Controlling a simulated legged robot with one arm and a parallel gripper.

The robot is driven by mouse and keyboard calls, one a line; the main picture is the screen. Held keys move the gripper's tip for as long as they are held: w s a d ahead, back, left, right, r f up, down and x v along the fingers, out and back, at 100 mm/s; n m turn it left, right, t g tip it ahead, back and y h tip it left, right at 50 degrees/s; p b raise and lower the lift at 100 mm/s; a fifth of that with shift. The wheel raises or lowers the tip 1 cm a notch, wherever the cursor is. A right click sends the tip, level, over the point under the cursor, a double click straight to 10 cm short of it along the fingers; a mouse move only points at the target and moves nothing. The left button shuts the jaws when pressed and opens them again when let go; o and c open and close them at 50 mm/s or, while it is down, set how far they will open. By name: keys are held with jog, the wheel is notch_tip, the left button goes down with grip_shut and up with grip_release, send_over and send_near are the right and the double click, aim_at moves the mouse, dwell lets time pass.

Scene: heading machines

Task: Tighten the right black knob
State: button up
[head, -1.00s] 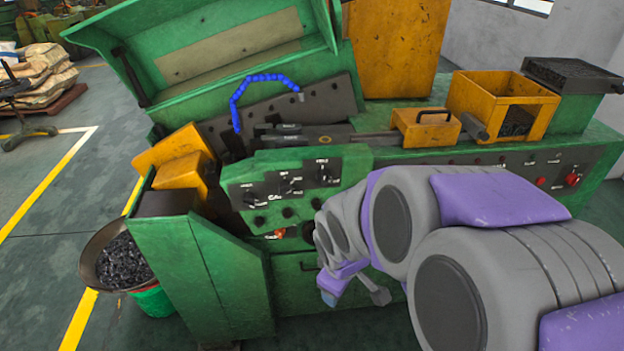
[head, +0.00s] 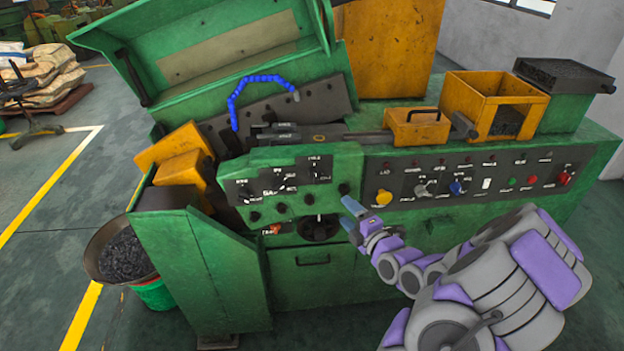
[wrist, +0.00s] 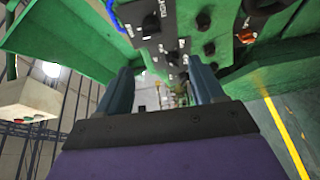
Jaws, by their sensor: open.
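The green control box of the machine has a row of small black knobs along its lower edge in the head view. The rightmost black knob (head: 343,188) sits at the box's right end. My gripper (head: 348,213) is just below and in front of this knob, apart from it as far as I can tell. Its two blue fingers are spread and nothing is between them. In the wrist view my gripper (wrist: 162,72) is open, and black knobs, one of them a round black knob (wrist: 204,20), show beyond and above the fingers. I cannot tell which of these is the right one.
A black handwheel (head: 318,228) is below the control box, left of my gripper. A grey panel (head: 400,182) with yellow, blue and red buttons runs to the right. A blue hose (head: 262,80) arches above. Open floor (head: 60,250) is at left.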

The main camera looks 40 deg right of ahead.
jog(key=b, duration=0.2)
send_near(317, 177)
jog(key=shift+t, duration=0.3)
jog(key=w, duration=0.3)
jog(key=w+d, duration=0.1)
jog(key=w, duration=0.2)
jog(key=w+d+f, duration=0.1)
jog(key=w, duration=0.2)
jog(key=shift+w+f, duration=0.1)
jog(key=shift+w, duration=0.25)
jog(key=c, duration=1.1)
